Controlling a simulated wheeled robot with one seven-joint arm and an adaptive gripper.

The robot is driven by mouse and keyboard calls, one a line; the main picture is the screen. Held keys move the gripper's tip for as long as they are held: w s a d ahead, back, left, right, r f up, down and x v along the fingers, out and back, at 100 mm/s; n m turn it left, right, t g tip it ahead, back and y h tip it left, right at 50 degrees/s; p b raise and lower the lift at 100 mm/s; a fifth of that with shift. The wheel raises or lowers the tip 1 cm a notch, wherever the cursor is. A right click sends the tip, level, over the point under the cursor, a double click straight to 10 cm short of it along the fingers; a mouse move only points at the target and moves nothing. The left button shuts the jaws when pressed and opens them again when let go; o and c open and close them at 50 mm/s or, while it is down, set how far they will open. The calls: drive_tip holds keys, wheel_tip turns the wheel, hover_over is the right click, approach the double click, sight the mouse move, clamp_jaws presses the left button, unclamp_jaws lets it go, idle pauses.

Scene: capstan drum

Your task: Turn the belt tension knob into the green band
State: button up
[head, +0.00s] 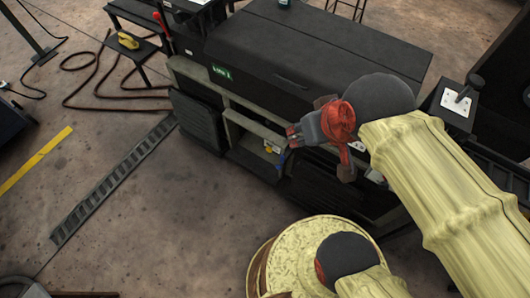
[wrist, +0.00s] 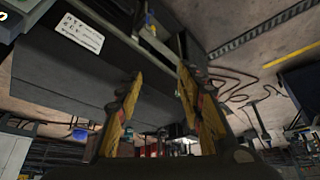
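The belt tension knob and its green band cannot be made out in either view. The large dark machine (head: 300,45) stands in the upper middle of the head view, with a green sign (head: 221,71) on its front left. My gripper (head: 292,135) is in front of the machine's front face, near an open recess, and my arm partly hides the machine's right side. In the wrist view my gripper (wrist: 160,74) shows two yellow-and-black fingers spread apart with nothing between them. A white label plate (wrist: 80,32) with dark marks is on a dark surface left of the fingers.
A black slotted strip (head: 115,178) and a yellow line (head: 35,162) lie on the floor at left. A red hose (head: 90,65) curls near a small bench with a yellow item (head: 128,41). The floor left of the machine is mostly clear.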

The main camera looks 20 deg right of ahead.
drive_tip(key=shift+o, duration=0.8)
